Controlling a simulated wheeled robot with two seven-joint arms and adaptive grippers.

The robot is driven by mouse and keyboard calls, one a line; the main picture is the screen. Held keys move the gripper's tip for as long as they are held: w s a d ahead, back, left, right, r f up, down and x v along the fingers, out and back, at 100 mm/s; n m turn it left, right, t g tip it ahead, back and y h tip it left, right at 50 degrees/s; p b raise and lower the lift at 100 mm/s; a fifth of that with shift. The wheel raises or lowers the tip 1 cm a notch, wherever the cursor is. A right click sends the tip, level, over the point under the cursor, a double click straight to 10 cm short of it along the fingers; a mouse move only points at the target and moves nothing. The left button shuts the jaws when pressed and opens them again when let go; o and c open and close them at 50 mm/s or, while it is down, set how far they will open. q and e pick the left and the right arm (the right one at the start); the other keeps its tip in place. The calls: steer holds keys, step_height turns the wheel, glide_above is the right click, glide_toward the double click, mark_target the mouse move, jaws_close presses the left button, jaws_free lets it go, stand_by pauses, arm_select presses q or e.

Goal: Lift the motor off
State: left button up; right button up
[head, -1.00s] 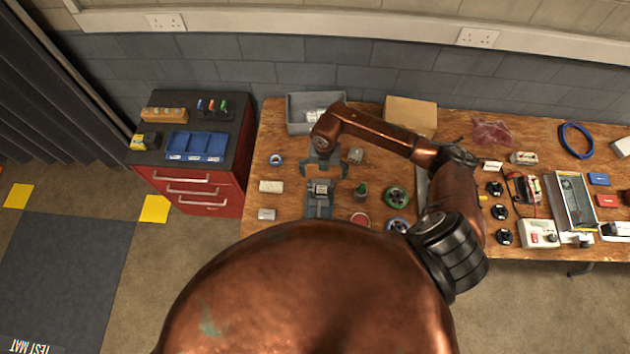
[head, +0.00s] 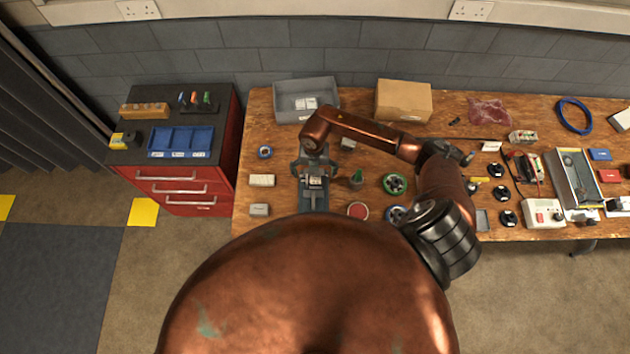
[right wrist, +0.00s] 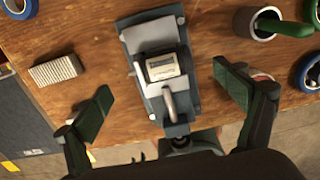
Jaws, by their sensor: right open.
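The motor (right wrist: 165,68), a small dark and silver block with a pale label, sits on a grey-blue stand (right wrist: 134,38) on the wooden bench. It also shows in the head view (head: 315,182), small and partly hidden by my gripper. My right gripper (right wrist: 165,100) is open and empty, with one green-padded finger on each side of the stand, both apart from the motor. In the head view my right gripper (head: 314,170) is over the back part of the stand. My left gripper is in neither view.
A grey bin (head: 288,88) and a cardboard box (head: 403,102) stand behind on the bench.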

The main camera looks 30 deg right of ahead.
mark_target(313, 178)
step_height(313, 178, down, 4)
steer(key=shift+a+r+p, duration=0.1)
steer(key=shift+r+p, duration=0.05)
steer(key=shift+p, duration=0.3)
steer(key=shift+f, duration=0.5)
steer(key=shift+c, duration=0.5)
steer(key=shift+w, duration=0.1)
steer(key=c, duration=1.5)
steer(key=shift+r, duration=0.15)
steer(key=shift+w+r+b, duration=0.1)
steer(key=shift+r+b, duration=0.2)
steer(key=shift+r, duration=0.35)
steer(key=s+a+r+b, duration=0.2)
steer(key=s+a+r, duration=0.5)
steer(key=s+r, duration=0.4)
steer(key=shift+s+a+r, duration=0.15)
steer(key=shift+s+r, duration=0.1)
steer(key=shift+s, duration=0.3)
